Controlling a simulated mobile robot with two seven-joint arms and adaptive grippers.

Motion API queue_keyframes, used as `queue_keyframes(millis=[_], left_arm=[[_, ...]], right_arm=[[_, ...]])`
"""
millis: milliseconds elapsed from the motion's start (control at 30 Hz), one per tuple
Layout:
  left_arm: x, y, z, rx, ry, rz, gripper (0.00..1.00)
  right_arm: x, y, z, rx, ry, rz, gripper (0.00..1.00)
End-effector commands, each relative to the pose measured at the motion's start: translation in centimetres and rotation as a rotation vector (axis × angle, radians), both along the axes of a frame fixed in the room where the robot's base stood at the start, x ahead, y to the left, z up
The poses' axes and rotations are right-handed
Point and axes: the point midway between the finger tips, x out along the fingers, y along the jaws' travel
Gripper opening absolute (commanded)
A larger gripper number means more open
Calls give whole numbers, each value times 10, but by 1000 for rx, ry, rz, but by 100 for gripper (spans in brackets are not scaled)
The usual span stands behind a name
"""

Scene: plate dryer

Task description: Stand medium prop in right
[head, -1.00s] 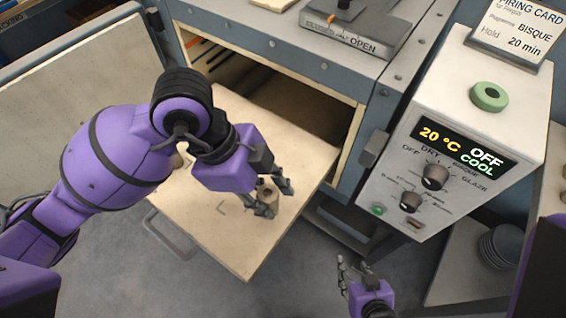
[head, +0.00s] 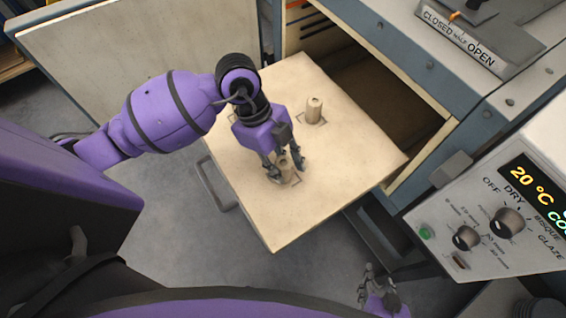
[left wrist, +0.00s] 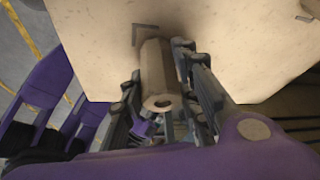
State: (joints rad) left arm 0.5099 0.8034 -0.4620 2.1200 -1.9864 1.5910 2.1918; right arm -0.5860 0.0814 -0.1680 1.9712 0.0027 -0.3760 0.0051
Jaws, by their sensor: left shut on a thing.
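A tan prop (head: 284,163) with a hole in its end is between the fingers of my left gripper (head: 288,172), which is shut on it. It is upright over the corner marks near the front of the pulled-out shelf (head: 240,205). In the left wrist view the prop (left wrist: 157,75) has flat sides, and its far end is by the dark corner marks. I cannot tell whether its base touches the shelf. A second tan prop (head: 314,110) stands upright farther back, at another set of marks. My right gripper (head: 377,283) is low at the bottom, fingers apart and empty.
The kiln's opening (head: 375,85) is behind the shelf. Its open door (head: 140,55) is at the upper left. A control box (head: 500,210) is at the right, and a lever plate (head: 470,35) is at the top right. A handle (head: 215,185) is at the shelf's front edge.

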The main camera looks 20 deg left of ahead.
Motion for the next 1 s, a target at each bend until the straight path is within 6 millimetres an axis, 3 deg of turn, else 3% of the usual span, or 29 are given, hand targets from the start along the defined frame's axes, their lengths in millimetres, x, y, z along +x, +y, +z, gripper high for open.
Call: queue_keyframes(millis=[300, 333, 467, 767, 1000], left_arm=[[1, 0, -2, -1, -2, 1, 0], [1, 0, -2, 0, -2, 1, 33], [1, 0, -2, 0, -2, 1, 48], [1, 0, -1, 0, -2, 0, 48], [5, 11, 28, 2, -7, 1, 48]], right_arm=[[-2, -2, -1, -5, 5, 7, 40], [-2, -2, -1, -5, 5, 7, 40], [-3, -1, -1, -4, 5, 9, 40], [-2, 2, -1, 2, 5, 4, 40], [2, 4, 3, 8, -4, -2, 40]])
